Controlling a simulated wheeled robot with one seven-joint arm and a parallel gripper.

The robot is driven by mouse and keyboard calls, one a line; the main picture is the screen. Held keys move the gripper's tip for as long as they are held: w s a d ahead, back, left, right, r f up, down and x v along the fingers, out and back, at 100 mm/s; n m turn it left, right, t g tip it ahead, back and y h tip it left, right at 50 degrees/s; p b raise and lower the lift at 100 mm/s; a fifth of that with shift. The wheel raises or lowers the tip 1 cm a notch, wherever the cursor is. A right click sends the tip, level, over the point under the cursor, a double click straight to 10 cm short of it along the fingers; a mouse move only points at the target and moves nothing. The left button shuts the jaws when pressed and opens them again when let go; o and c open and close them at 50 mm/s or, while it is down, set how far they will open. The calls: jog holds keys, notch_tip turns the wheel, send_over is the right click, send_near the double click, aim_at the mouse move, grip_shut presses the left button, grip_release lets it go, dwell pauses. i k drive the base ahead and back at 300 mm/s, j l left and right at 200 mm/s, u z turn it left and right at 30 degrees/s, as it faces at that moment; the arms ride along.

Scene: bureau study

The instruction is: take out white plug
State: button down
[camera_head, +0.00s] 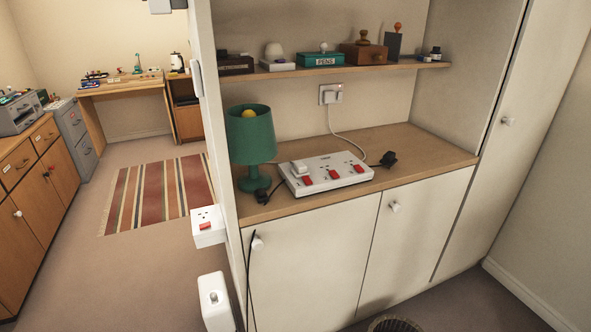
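A white power strip (322,183) with three red switches lies on the wooden counter. A small white plug (299,168) sits in its left-hand outlet; the other outlets look empty. Another white plug (336,97) is in the wall socket (324,92) above, and a white cord runs down from it behind the strip. I cannot tell from this view which of the two white plugs is meant. My gripper is not in view.
A green lamp (251,143) stands left of the strip. Loose black plugs lie on the counter to the right (389,159) and left (262,196). A shelf (350,69) with stationery is above. Cupboard doors (316,262) are below.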

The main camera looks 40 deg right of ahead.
aim_at(300, 171)
jog(key=i+j, duration=0.15)
jog(key=j, duration=0.2)
jog(key=i+j, duration=0.15)
jog(key=j, duration=0.25)
jog(key=i+j, duration=0.15)
jog(key=j, duration=0.2)
jog(key=i+j+z, duration=0.1)
jog(key=j, duration=0.3)
